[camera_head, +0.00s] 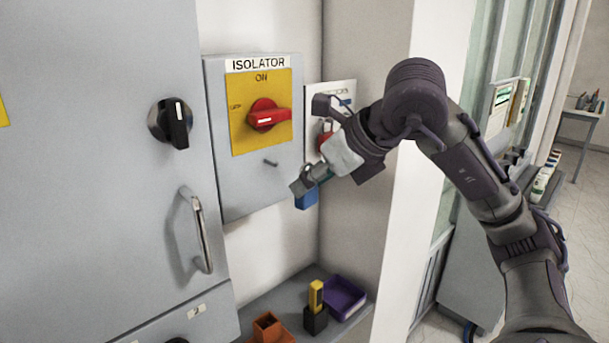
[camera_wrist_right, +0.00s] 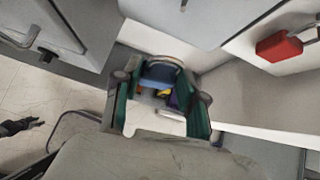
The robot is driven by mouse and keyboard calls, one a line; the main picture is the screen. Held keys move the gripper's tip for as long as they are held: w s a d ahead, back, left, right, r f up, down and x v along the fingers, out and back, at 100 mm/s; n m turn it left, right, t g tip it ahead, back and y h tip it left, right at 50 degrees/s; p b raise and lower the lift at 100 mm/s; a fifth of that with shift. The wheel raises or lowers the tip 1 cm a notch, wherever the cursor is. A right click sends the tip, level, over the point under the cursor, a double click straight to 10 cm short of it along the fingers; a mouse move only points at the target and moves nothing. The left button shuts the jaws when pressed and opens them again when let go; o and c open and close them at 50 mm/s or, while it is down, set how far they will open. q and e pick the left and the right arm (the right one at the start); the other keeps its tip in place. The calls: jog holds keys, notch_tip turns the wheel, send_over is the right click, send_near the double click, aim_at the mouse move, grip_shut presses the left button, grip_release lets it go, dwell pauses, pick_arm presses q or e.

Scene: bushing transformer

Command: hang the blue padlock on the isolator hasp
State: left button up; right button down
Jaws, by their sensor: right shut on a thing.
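The blue padlock (camera_head: 307,198) is at the fingertips of my right gripper (camera_head: 311,178), which is shut on it. In the wrist view a dark blue curved part of the padlock (camera_wrist_right: 161,75) shows between the green-padded fingers (camera_wrist_right: 160,92). The grey isolator box (camera_head: 233,190) carries a yellow plate with a red handle (camera_head: 265,117) pointing right, under the word ON. The hasp (camera_head: 271,162) is a small dark stub below the plate. The padlock is to the right of the hasp and lower, apart from it.
A red padlock (camera_head: 325,138) hangs at a white sign (camera_head: 343,95) right of the box, close behind my gripper; it also shows in the wrist view (camera_wrist_right: 279,46). A shelf below holds a purple tray (camera_head: 345,297), a yellow-black item (camera_head: 316,305) and an orange holder (camera_head: 267,327).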

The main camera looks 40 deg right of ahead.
pick_arm(q)
jog(key=s, duration=0.4)
pick_arm(e)
jog(key=shift+w, duration=0.3)
jog(key=shift+w+p, duration=0.3)
jog(key=shift+w, duration=0.2)
pick_arm(q)
jog(key=shift+w+a+r+p, duration=0.1)
jog(key=shift+w+r+p, duration=0.95)
jog(key=shift+w+r, duration=0.55)
pick_arm(e)
jog(key=shift+w+a+f, duration=0.1)
jog(key=shift+w+f, duration=0.2)
jog(key=shift+w, duration=1)
jog(key=shift+w+a+f, duration=0.15)
jog(key=shift+w+f, duration=0.15)
jog(key=shift+w, duration=1.05)
jog(key=shift+w+a+f, duration=0.1)
jog(key=shift+w+f, duration=0.2)
jog(key=shift+w, duration=1)
pick_arm(q)
jog(key=shift+f, duration=0.15)
pick_arm(e)
jog(key=c, duration=0.6)
grip_release()
